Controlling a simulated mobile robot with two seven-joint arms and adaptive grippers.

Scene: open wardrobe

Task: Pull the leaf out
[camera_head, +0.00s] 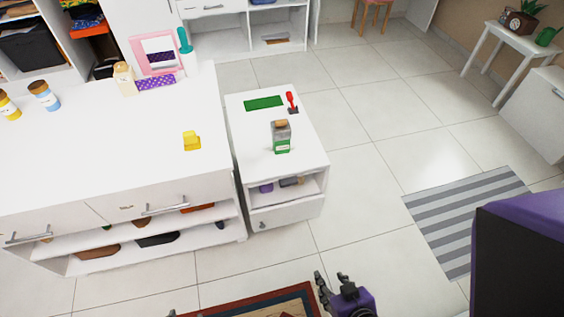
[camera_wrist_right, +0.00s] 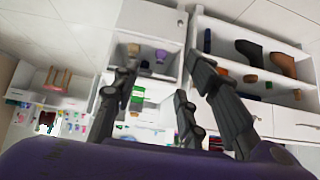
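No separate part clearly shows as a pull-out leaf, and I cannot tell which thing the task means. A white island with drawers (camera_head: 95,165) stands at the left in the head view. A small white cabinet (camera_head: 300,150) with an open shelf and a bottom drawer (camera_head: 285,214) stands beside it. My right gripper (camera_head: 331,280) is low in the head view, in front of the small cabinet and apart from it. In the right wrist view its fingers (camera_wrist_right: 160,62) are spread, with nothing between them.
A green-labelled carton (camera_head: 281,138), a green mat (camera_head: 264,103) and a red-handled item (camera_head: 291,102) are on the small cabinet. A striped rug (camera_head: 465,220) and patterned rug (camera_head: 255,306) lie on the floor. A potted plant (camera_head: 522,18) stands at the far right. Tiled floor between is clear.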

